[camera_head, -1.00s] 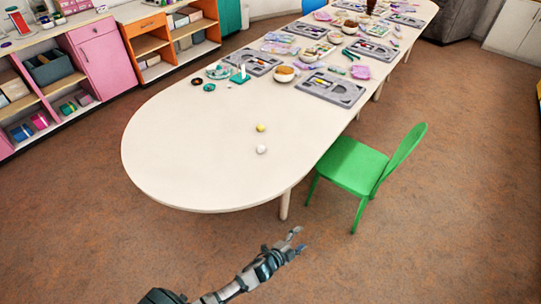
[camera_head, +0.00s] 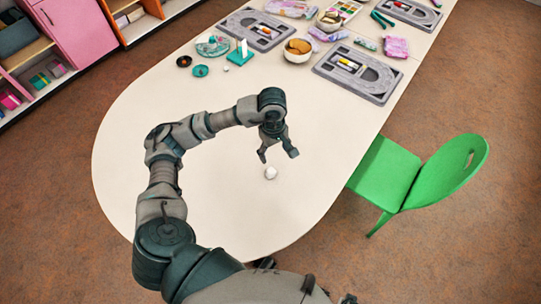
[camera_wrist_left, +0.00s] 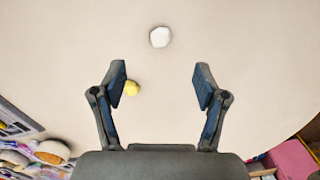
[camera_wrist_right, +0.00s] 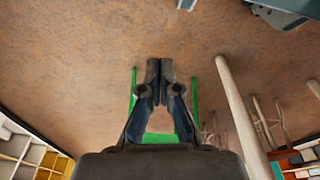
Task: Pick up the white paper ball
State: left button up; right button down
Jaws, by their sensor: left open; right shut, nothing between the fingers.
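The white paper ball (camera_head: 271,172) lies on the cream table in the head view, just below my left gripper's fingers. My left gripper (camera_head: 278,154) is open and empty above the table, pointing down. In the left wrist view the white ball (camera_wrist_left: 160,37) shows ahead of the open left fingers (camera_wrist_left: 160,85), roughly centred between them and apart from them. My right gripper (camera_wrist_right: 160,82) shows in the right wrist view with its fingers together and nothing between them, below table height with floor behind.
A yellow ball (camera_wrist_left: 132,88) shows beside a left finger in the left wrist view; the arm hides it in the head view. Grey bead boards (camera_head: 357,73), a bowl (camera_head: 298,50) and small items stand farther back. A green chair (camera_head: 420,175) is at the right.

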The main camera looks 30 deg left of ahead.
pick_arm(q)
jog(key=a+f, duration=0.1)
jog(key=a, duration=0.1)
jog(key=b, duration=0.1)
send_over(271, 172)
jog(key=shift+y, duration=0.3)
jog(key=f, duration=1)
jog(key=shift+a+f, duration=0.1)
jog(key=shift+a, duration=0.2)
jog(key=shift+f, duration=0.3)
jog(key=f, duration=0.4)
jog(key=shift+d+f, duration=0.2)
jog(key=shift+f, duration=0.45)
jog(key=shift+r, duration=0.1)
pick_arm(e)
jog(key=r, duration=0.2)
jog(key=w+r, duration=0.1)
jog(key=shift+w+r, duration=0.1)
jog(key=shift+r, duration=0.25)
pick_arm(q)
jog(key=c, duration=0.8)
pick_arm(e)
jog(key=shift+f, duration=0.15)
